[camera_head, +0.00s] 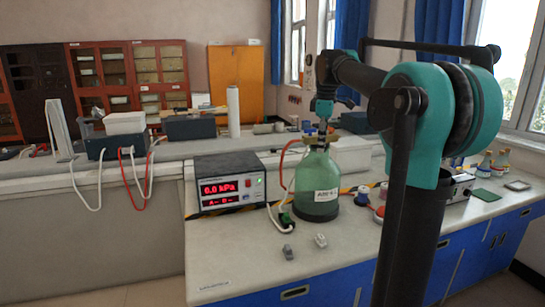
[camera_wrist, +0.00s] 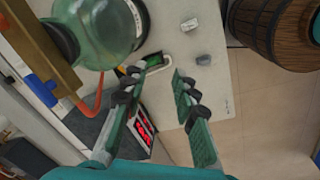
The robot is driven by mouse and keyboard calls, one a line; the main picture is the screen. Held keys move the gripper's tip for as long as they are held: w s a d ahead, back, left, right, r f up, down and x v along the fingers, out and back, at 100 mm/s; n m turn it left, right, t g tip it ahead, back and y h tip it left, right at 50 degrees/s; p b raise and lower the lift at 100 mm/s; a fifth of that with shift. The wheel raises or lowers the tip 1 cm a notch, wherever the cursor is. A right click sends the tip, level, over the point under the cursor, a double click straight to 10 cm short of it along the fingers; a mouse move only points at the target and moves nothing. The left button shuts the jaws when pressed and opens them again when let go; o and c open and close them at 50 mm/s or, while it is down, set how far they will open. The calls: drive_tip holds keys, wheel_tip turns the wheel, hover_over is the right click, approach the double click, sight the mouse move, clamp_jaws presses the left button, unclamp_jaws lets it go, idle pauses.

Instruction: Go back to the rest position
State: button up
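My gripper (camera_wrist: 160,75) is open in the wrist view, with its two green fingers apart and nothing between them. In the head view my arm reaches out over the bench, and its end (camera_head: 322,108) shows just above the neck of a green glass bottle (camera_head: 318,180). Whether it touches the bottle top cannot be told there. The bottle stands upright on the bench and also shows at the upper left of the wrist view (camera_wrist: 105,35), beside the fingers.
A pressure meter (camera_head: 229,184) reading 0.0 kPa stands left of the bottle, with hoses. Two small grey pieces (camera_head: 288,252) (camera_head: 320,240) lie near the bench's front. Small jars (camera_head: 485,165) stand at the right. A wooden barrel (camera_wrist: 275,30) shows at the wrist view's upper right.

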drive_tip(key=s+d+f+m+t, duration=0.1)
drive_tip(key=s+f+m, duration=0.6)
drive_tip(key=s+f, duration=0.7)
drive_tip(key=s+d+f+m+t, duration=0.1)
drive_tip(key=s+f+m, duration=0.6)
drive_tip(key=s+f, duration=0.7)
wheel_tip(320, 180, down, 7)
drive_tip(key=shift+s+d+f+m+t, duration=0.1)
drive_tip(key=shift+s+d+m+t, duration=0.1)
drive_tip(key=shift+s+m+t, duration=0.2)
